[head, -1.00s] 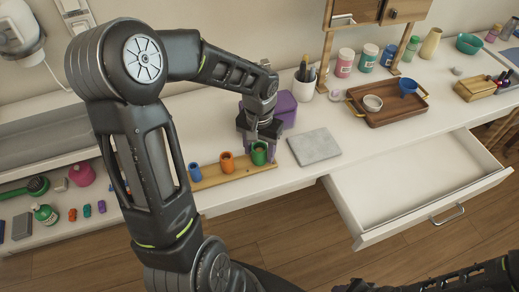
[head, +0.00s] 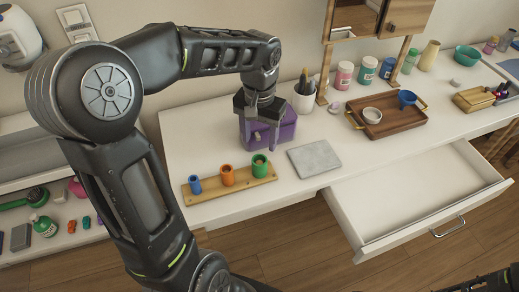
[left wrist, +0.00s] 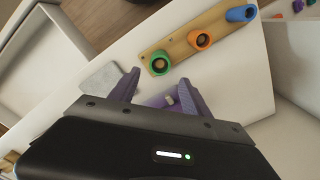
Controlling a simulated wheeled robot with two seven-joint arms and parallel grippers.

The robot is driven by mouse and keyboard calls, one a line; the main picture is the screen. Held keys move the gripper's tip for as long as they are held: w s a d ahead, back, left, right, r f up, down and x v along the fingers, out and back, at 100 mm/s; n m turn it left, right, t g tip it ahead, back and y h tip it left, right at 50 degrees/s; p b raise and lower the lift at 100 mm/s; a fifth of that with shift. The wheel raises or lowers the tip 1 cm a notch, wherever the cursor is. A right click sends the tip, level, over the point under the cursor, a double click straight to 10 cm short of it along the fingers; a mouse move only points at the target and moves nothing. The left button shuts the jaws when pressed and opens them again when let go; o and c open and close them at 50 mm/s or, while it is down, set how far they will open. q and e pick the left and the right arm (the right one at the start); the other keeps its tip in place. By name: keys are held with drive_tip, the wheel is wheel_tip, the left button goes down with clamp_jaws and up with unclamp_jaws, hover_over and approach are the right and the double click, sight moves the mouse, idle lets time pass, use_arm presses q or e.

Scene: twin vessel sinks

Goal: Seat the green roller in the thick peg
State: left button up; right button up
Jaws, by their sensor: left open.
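The green roller (head: 260,166) stands upright at the right end of the wooden peg board (head: 246,183), around a peg whose top shows in its hole. It also shows in the left wrist view (left wrist: 159,63). An orange roller (head: 227,176) stands in the middle of the board and a smaller blue roller (head: 195,185) at its left end.
A grey slab (head: 314,158) lies right of the board. An open drawer (head: 420,198) juts out at the front. A wooden tray (head: 394,124) with a white bowl (head: 373,115) stands farther right.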

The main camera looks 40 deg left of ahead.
use_arm(q)
drive_tip(key=shift+r, duration=0.8)
